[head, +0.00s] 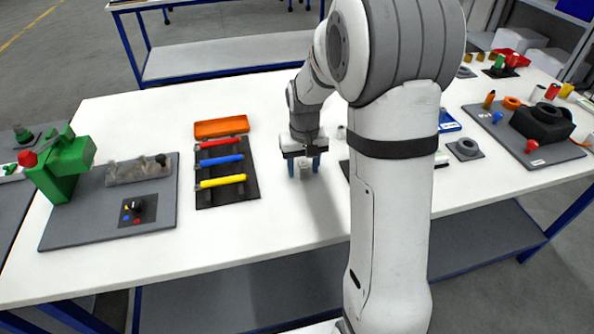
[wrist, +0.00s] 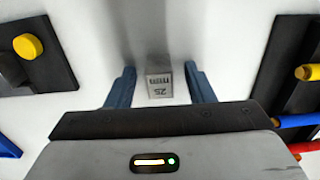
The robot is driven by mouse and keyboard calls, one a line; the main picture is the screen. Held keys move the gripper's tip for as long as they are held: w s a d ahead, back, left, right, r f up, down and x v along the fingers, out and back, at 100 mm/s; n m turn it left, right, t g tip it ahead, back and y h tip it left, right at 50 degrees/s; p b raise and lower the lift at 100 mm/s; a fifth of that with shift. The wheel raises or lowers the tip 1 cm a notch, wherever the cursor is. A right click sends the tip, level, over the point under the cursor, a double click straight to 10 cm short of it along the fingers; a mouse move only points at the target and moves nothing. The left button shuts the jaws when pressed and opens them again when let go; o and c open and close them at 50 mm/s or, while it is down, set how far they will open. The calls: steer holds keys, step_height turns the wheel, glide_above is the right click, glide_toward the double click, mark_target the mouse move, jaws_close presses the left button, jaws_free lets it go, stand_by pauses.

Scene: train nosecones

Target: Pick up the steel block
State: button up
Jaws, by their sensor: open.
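The steel block (wrist: 159,82) is a small grey block with dark markings on its face. In the wrist view it stands on the white table between my gripper's two blue-grey fingers, with a gap on each side. My gripper (wrist: 160,84) is open and points down around the block. In the head view my gripper (head: 305,166) is near the middle of the table, and the small grey block (head: 305,170) shows between the fingers.
A dark board (head: 229,191) with red, blue and yellow handled bars lies left of my gripper, an orange tray (head: 221,127) behind it. A grey board (head: 75,230) with a green machine stands further left. My arm hides part of the right side. Table (head: 290,227) in front is clear.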

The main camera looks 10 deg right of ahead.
jaws_close()
stand_by(0.5)
steer(key=shift+r, duration=0.1)
